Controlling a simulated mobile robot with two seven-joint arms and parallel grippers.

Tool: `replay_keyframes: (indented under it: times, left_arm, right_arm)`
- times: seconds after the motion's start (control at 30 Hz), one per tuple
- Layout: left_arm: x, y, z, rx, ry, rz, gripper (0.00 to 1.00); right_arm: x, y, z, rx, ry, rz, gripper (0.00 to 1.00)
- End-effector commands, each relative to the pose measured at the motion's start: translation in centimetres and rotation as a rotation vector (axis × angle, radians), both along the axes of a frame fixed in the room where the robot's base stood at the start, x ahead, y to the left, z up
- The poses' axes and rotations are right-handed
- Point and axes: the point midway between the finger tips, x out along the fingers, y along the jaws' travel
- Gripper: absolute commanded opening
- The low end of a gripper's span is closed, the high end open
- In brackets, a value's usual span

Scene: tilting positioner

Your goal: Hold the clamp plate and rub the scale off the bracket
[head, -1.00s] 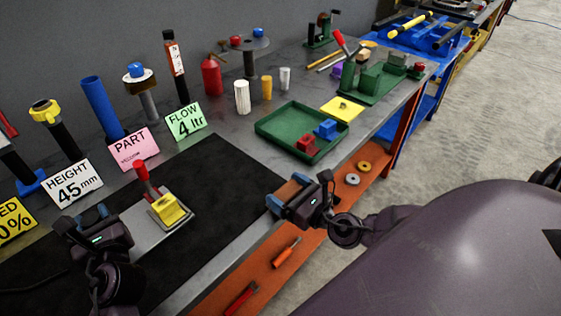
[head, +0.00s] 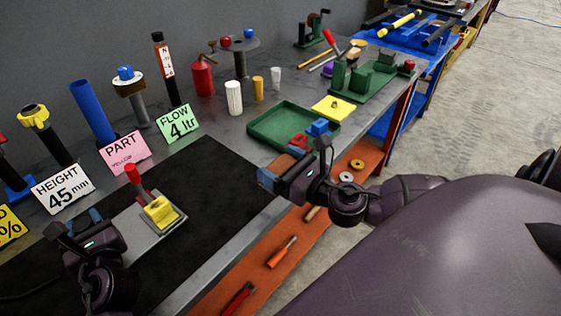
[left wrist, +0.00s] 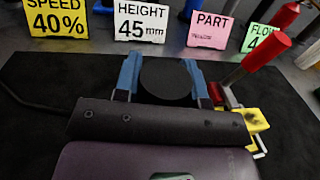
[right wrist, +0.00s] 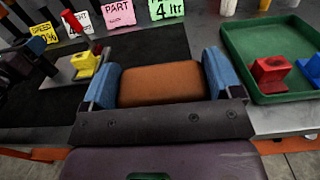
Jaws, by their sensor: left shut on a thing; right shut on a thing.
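The clamp plate (head: 173,228) is a small grey plate on the black mat, with a red-handled clamp (head: 133,175) and the yellow bracket (head: 160,211) on it. Any scale on the bracket is too small to tell. My left gripper (head: 82,224) is just left of the plate. In the left wrist view its blue fingers are shut on a dark round piece (left wrist: 166,82); I cannot tell whether this joins the plate. My right gripper (head: 283,168) is shut on an orange-brown block (right wrist: 160,83), at the bench's front edge, well right of the bracket.
A green tray (head: 262,124) holding a red and a blue block stands close behind my right gripper. Sign cards (head: 62,188) and several upright tools line the back. The black mat (head: 205,180) is clear between the bracket and my right gripper. An orange shelf (head: 262,285) lies below.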

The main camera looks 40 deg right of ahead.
Motion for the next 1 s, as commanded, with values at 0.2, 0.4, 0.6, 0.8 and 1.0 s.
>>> replay_keyframes:
  times: [0.2, 0.4, 0.6, 0.8, 1.0]
  left_arm:
    - [0.0, 0.0, 0.0, 0.0, -0.001, -0.001, 0.0]
    - [0.0, -0.1, 0.0, 0.0, -0.001, -0.001, 0.0]
    - [0.0, -0.1, 0.0, 0.0, -0.001, -0.001, 0.0]
    - [0.0, -0.1, 0.0, 0.0, -0.001, -0.001, 0.0]
    - [0.0, 0.0, 0.0, 0.0, -0.001, -0.001, 0.0]
  right_arm:
    - [0.7, 0.5, 1.3, 0.006, -0.008, -0.012, 0.56]
    - [3.8, 2.8, 1.2, 0.021, -0.029, -0.057, 0.56]
    - [7.7, 7.2, 1.5, 0.032, -0.034, -0.084, 0.56]
    - [11.1, 13.0, 2.5, 0.033, -0.024, -0.073, 0.56]
    - [13.4, 18.9, 4.1, 0.018, -0.01, -0.035, 0.56]
